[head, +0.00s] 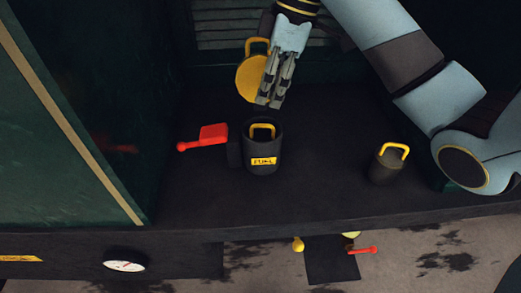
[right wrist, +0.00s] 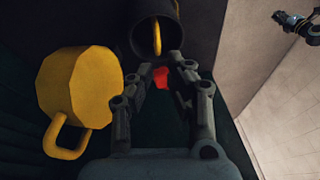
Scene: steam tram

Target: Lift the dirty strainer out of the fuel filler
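The fuel filler (head: 262,160) is a dark upright cylinder with a yellow FUEL label. A yellow handle (head: 262,127), apparently the strainer's, stands in its open mouth; the strainer's body is hidden inside. In the right wrist view, the filler's mouth (right wrist: 143,40) and the yellow handle (right wrist: 157,38) lie beyond the fingertips. My right gripper (head: 270,104) is above and behind the filler, open and empty, apart from the handle. It also shows in the right wrist view (right wrist: 166,62). A small jointed shape at that view's upper right may be my left gripper (right wrist: 282,17).
A yellow disc-like lid (head: 250,80) with a handle stands behind the filler, close beside my right gripper. A red lever (head: 212,134) is left of the filler. A dark can (head: 384,168) with a yellow handle stands right on the dark deck (head: 325,180), with clear room between.

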